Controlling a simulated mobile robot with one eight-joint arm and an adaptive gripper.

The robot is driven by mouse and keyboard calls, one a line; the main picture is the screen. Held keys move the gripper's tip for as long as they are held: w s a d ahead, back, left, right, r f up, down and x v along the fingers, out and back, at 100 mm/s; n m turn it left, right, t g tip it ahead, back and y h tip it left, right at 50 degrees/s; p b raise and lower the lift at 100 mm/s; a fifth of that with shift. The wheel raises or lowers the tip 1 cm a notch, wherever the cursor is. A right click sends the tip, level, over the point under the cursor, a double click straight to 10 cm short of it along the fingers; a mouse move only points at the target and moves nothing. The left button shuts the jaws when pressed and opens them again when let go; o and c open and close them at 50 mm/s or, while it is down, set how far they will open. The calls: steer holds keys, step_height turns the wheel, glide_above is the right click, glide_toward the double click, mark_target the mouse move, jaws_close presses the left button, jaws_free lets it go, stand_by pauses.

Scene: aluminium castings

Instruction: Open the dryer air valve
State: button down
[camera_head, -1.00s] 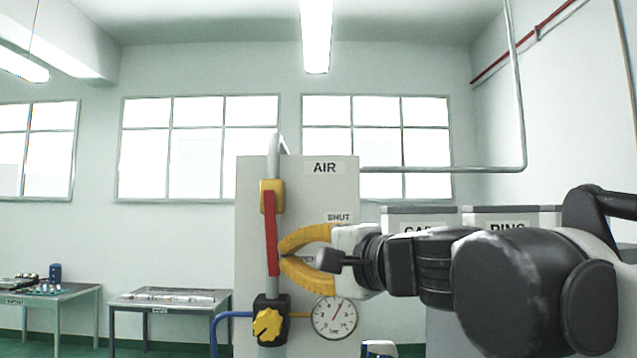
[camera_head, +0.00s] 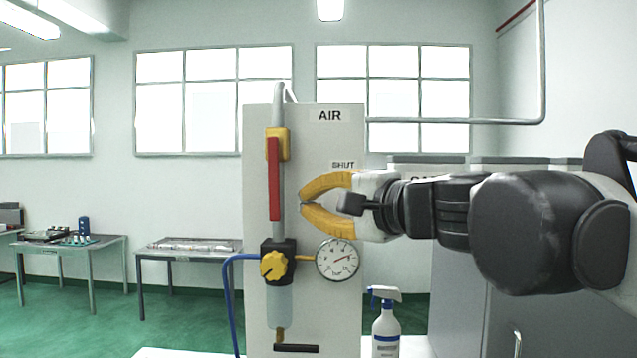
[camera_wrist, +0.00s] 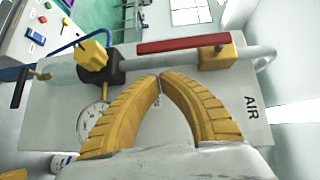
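The dryer air valve (camera_head: 277,145) is a yellow body on a vertical grey pipe, at the upper left of a pale panel (camera_head: 330,290). Its red lever (camera_head: 274,180) points straight down along the pipe. In the wrist view the valve (camera_wrist: 218,55) and lever (camera_wrist: 180,44) lie along the pipe, the lever pointing left. My gripper (camera_head: 302,204) is just right of the lever's lower end, with a visible gap. Its yellow fingertips (camera_wrist: 160,76) meet with nothing between them. A SHUT label (camera_head: 343,165) shows above the gripper. The gripper hides part of the panel.
Below the valve are a yellow-knobbed regulator (camera_head: 273,265), a round gauge (camera_head: 338,260) and a blue hose (camera_head: 231,300). A spray bottle (camera_head: 386,325) stands right of the panel. Grey cabinets (camera_head: 470,290) are behind my arm. Two tables stand at the left.

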steer(key=w+d+f+b+v, duration=0.1)
steer(key=v, duration=1)
steer(key=s+d+f+n+g+h+b, duration=0.2)
steer(key=f+b, duration=0.5)
steer(key=f, duration=1.1)
steer(key=s+f+n+g+h+b, duration=0.25)
steer(key=f+b, duration=0.45)
steer(key=f, duration=1.2)
steer(key=s+d+f+n+h+b, duration=0.1)
steer(key=s+d+f+h+b, duration=0.2)
steer(key=f, duration=0.8)
steer(key=s+d+f+n+g+h+b, duration=0.15)
steer(key=d+f+b, duration=0.3)
steer(key=f, duration=0.55)
steer(key=s+d+f+n+h+b, duration=0.25)
steer(key=s+f+b, duration=0.2)
steer(key=f, duration=0.65)
step_height(320, 180, up, 37)
steer(key=w+m+p, duration=0.1)
steer(key=w+p, duration=0.1)
steer(key=p, duration=3.5)
steer(key=shift+d+r, duration=0.2)
steer(key=shift+d, duration=0.3)
